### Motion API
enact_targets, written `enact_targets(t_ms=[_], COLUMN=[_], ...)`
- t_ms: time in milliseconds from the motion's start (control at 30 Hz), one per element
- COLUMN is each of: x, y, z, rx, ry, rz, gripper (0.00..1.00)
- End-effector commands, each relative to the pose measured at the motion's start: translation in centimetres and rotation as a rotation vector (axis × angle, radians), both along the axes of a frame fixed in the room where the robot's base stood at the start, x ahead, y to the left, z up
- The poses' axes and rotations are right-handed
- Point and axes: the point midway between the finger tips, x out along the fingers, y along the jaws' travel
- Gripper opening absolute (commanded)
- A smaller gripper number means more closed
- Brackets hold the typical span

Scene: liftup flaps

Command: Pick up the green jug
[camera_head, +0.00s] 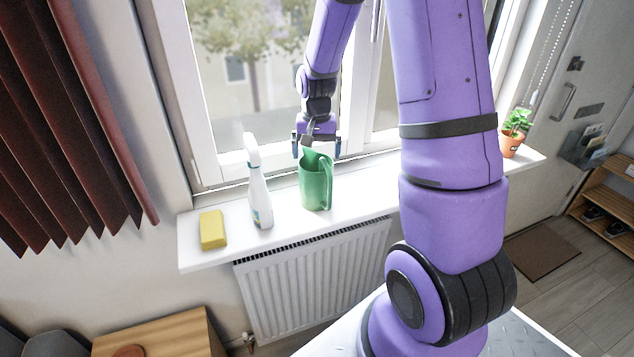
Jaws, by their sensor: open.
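The green jug (313,187) stands upright on the white windowsill (360,190), with its handle on the right side. My gripper (316,151) is open and points down just above and behind the jug's rim, with one finger to the left and one to the right. The jug's top edge overlaps part of the gripper in the picture. Whether the fingers touch the jug cannot be told.
A white spray bottle (259,190) stands close to the left of the jug. A yellow sponge (213,230) lies at the sill's left end. A potted plant (511,144) stands at its right end. The window is behind; a radiator (310,275) is below.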

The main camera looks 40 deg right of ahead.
Motion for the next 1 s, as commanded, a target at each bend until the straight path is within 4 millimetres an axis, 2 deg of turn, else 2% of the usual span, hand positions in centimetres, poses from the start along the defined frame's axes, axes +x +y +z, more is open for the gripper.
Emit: enact_targets(t_ms=[100, 233, 567, 867, 1000], x=[-0.1, -0.1, 0.0, 0.0, 0.0], y=[0.2, 0.2, 0.2, 0.2, 0.2], z=[-1.9, -3.3, -3.9, -3.9, -3.8], rx=[0.002, 0.001, 0.000, 0.000, -0.001], ry=[0.005, 0.003, 0.000, 0.000, -0.001], rz=[0.000, 0.000, 0.000, 0.000, 0.000], gripper=[1.00, 1.00, 1.00, 0.32, 0.32])
